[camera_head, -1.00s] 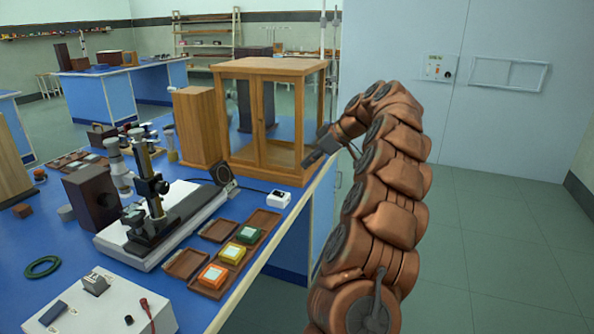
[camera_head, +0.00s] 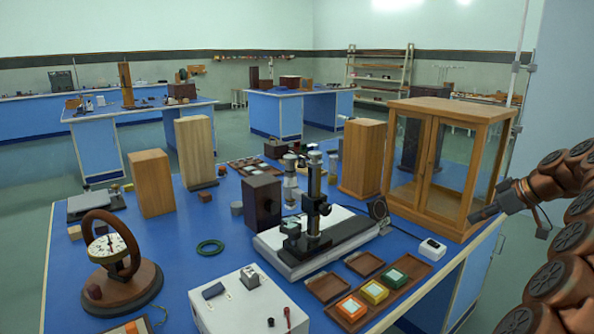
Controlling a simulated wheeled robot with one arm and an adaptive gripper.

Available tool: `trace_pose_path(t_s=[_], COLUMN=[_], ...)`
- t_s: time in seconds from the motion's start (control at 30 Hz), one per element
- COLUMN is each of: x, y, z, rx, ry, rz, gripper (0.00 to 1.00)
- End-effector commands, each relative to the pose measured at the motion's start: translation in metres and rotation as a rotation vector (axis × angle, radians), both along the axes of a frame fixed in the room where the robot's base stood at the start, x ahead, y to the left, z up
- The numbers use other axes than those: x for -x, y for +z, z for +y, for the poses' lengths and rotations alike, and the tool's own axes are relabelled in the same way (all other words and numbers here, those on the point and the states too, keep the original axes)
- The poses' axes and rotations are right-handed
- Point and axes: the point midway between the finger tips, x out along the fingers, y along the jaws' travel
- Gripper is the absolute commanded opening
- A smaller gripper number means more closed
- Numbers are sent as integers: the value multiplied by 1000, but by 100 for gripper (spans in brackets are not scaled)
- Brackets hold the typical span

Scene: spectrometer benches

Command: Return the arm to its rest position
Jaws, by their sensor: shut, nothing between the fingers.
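My arm (camera_head: 566,262) is copper-coloured and segmented, and it bends in from the right edge of the view. My gripper (camera_head: 474,217) is a dark shape at the arm's left end, pointing left and slightly down. It is shut and empty, in front of the lower right corner of the glass-doored wooden cabinet (camera_head: 481,111), above the bench's right edge. I cannot tell whether it touches the cabinet. The lower part of the arm is cut off by the frame.
Wooden blocks stand behind. Other benches are further back.

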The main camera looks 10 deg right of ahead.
Motion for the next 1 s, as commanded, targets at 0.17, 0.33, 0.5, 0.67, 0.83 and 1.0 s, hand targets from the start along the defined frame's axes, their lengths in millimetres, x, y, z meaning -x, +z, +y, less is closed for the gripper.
trace_pose_path(t_s=[0.17,0.33,0.5,0.67,0.83,1.0], x=[-1,13,42,81,133,189], y=[6,5,-2,-14,-33,-57], z=[71,148,218,273,318,347], rx=[-59,-101,-110,-89,-44,20], ry=[38,63,70,54,16,-50], rz=[77,195,324,443,572,686], gripper=[0,0,0,0,0,0])
